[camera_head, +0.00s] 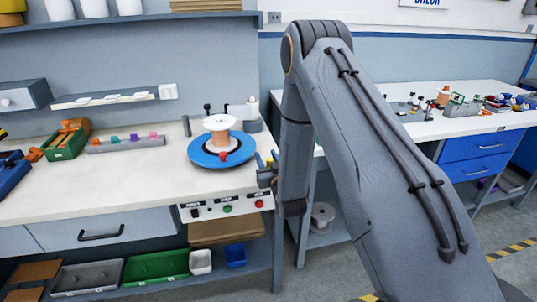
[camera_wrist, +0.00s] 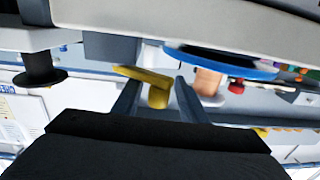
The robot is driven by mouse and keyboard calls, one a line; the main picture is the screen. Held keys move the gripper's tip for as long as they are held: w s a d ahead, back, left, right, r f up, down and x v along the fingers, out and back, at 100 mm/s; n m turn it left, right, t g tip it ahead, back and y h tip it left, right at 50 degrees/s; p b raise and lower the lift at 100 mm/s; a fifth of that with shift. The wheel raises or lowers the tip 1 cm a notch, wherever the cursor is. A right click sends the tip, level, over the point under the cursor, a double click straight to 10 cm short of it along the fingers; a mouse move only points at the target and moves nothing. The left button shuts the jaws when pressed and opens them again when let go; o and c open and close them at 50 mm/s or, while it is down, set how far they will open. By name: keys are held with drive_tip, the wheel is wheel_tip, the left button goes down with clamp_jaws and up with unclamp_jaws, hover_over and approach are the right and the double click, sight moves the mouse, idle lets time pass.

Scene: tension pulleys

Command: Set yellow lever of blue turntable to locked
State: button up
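The blue turntable (camera_head: 222,150) sits on the bench near its right end, carrying a spool with a white top (camera_head: 219,122) and an orange core, with a red knob (camera_head: 223,156) at the front. In the wrist view, which looks upside down, the turntable (camera_wrist: 222,62) is right of the yellow lever (camera_wrist: 158,92). The lever has a flat arm pointing left and a round stub. My gripper (camera_wrist: 158,93) is open, its two fingers either side of the lever's stub with small gaps visible.
A control panel with buttons (camera_head: 227,208) is on the bench front below the turntable. A grey tray of coloured parts (camera_head: 125,144) and a green bin (camera_head: 66,145) stand left. Another bench (camera_head: 450,125) is at the right. The bench's front left top is clear.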

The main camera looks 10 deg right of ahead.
drive_tip(key=shift+w, duration=0.45)
drive_tip(key=shift+c, duration=0.5)
